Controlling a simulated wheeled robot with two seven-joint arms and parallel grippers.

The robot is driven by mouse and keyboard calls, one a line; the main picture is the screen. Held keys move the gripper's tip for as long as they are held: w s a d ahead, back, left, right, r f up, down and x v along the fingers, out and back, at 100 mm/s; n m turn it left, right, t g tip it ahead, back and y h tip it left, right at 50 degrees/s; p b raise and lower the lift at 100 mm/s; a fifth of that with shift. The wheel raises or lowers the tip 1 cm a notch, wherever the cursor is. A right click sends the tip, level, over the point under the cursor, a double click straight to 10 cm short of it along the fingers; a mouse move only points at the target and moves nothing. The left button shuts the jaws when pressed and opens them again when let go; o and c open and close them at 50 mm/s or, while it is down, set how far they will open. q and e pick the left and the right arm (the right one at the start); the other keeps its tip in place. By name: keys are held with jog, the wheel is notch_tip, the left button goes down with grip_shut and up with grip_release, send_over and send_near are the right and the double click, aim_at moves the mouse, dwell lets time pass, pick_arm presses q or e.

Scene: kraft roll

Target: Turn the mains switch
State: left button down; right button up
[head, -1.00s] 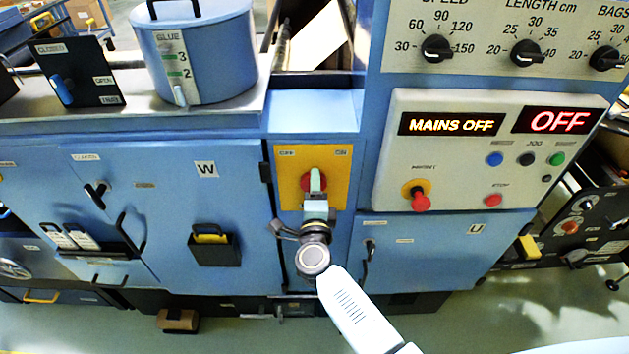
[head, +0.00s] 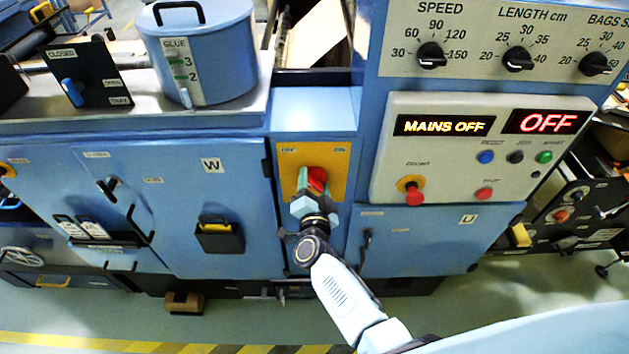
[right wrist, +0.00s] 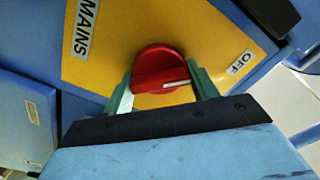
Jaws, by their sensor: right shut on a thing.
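The mains switch is a red rotary knob (head: 318,177) on a yellow plate (head: 285,163) at the middle of the machine's front. In the right wrist view the red knob (right wrist: 158,66) sits between the two green fingers of my right gripper (right wrist: 163,82), which is shut on it. A white mark on the knob's bar points toward the right finger, on the side of the OFF label (right wrist: 240,63). In the head view my right gripper (head: 306,184) covers part of the knob. The display (head: 444,125) reads MAINS OFF. My left gripper is not in view.
The control panel (head: 385,160) with buttons and a red knob on yellow (head: 412,191) is right of the switch. A second display (head: 545,121) reads OFF. The blue glue pot (head: 205,60) stands upper left. Blue cabinet doors with handles flank the switch.

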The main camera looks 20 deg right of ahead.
jog(key=shift+n, duration=0.3)
dwell(0.4)
jog(key=o, duration=1)
jog(key=shift+s, duration=0.15)
jog(key=v, duration=1.3)
